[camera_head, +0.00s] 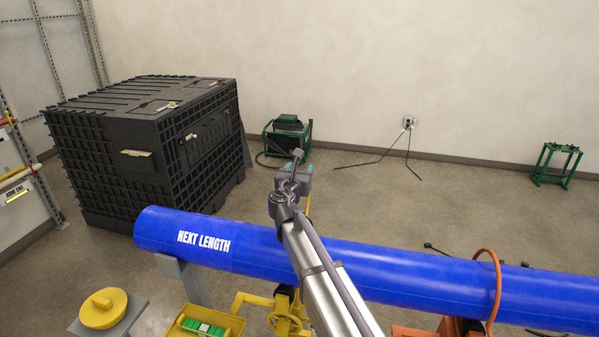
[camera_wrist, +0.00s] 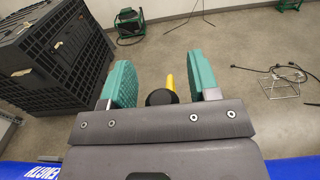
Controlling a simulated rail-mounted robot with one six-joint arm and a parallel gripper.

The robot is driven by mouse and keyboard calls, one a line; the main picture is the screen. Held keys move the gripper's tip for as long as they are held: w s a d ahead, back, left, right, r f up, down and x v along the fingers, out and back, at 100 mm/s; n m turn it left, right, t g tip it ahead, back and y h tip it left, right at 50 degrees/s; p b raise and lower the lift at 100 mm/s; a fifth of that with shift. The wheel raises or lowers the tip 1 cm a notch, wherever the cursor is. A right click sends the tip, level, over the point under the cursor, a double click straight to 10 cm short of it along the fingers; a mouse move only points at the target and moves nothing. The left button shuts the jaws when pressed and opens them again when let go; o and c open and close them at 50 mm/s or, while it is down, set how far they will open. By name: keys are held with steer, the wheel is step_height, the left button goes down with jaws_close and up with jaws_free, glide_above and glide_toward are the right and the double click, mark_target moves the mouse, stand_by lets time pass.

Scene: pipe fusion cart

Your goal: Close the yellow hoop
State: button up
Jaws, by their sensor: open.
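A yellow bar, which looks like part of the yellow hoop (camera_wrist: 170,82), shows between the fingers in the wrist view, with a black knob (camera_wrist: 160,97) beside its lower end. A thin yellow strip of it (camera_head: 308,205) shows just below my gripper (camera_head: 298,172) in the head view; the rest is hidden behind my arm. My gripper (camera_wrist: 161,75) is open, with teal fingers on either side of the bar. I cannot tell whether they touch it. The blue pipe (camera_head: 400,272) lies across the cart beneath my arm.
An orange hoop (camera_head: 498,285) goes over the pipe at the right. Yellow clamp parts (camera_head: 285,318), a yellow tray (camera_head: 235,325) and a round yellow lid (camera_head: 103,309) are at the front. A black crate (camera_head: 150,150) stands behind left.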

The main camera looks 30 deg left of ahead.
steer(key=shift+c, duration=0.4)
jaws_close()
steer(key=shift+s, duration=0.1)
